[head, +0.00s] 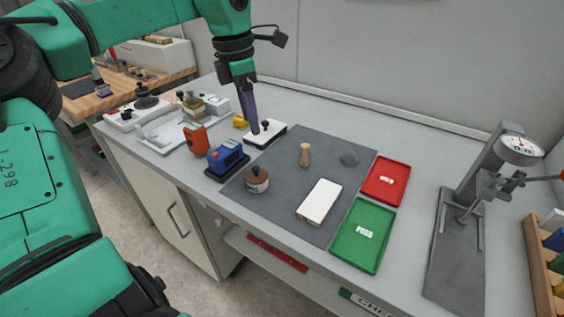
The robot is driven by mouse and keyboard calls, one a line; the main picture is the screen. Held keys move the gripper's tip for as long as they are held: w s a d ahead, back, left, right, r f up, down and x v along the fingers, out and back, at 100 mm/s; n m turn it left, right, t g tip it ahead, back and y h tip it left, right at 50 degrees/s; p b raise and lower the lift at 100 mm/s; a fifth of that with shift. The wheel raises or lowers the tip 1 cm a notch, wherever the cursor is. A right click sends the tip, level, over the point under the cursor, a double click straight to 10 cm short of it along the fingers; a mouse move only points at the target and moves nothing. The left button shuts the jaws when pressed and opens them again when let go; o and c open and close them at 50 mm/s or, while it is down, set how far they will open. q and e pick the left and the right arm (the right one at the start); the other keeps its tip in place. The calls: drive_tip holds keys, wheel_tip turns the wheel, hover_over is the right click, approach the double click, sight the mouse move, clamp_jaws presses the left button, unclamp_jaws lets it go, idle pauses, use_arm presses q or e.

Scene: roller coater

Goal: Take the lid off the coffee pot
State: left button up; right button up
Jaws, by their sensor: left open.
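A small round pot (257,185) with a pale label stands at the left front part of the grey mat. Its brown lid (257,172), with a dark knob on top, sits on it. No coffee pot of the usual shape shows; this is the only lidded pot I can make out. My left gripper (254,130) points down behind the pot, apart from it. It is open, its dark fingers over or beside a white block with a black knob (268,136). I cannot tell whether they touch that block. My right gripper is out of view.
A blue device (228,158) and an orange one (196,139) stand left of the pot. On the grey mat (285,205) are a wooden peg (305,154), a white block (319,200) and a grey lump (349,158). Red (385,194) and green trays (348,252) lie right, before a gauge stand (470,215).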

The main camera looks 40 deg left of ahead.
use_arm(q)
approach(256, 167)
drive_tip(key=s+f, duration=0.1)
drive_tip(key=f, duration=0.2)
drive_tip(key=w+p, duration=0.1)
drive_tip(key=shift+w+d+f, duration=0.1)
drive_tip(key=shift+d+f, duration=0.3)
wheel_tip(256, 167, down, 4)
drive_tip(key=shift+a+f+p, duration=0.1)
drive_tip(key=shift+a+p, duration=0.1)
drive_tip(key=shift+p, duration=0.6)
drive_tip(key=shift+w+f, duration=0.1)
drive_tip(key=shift+f, duration=0.15)
drive_tip(key=shift+w, duration=0.1)
drive_tip(key=shift+c, duration=0.5)
clamp_jaws()
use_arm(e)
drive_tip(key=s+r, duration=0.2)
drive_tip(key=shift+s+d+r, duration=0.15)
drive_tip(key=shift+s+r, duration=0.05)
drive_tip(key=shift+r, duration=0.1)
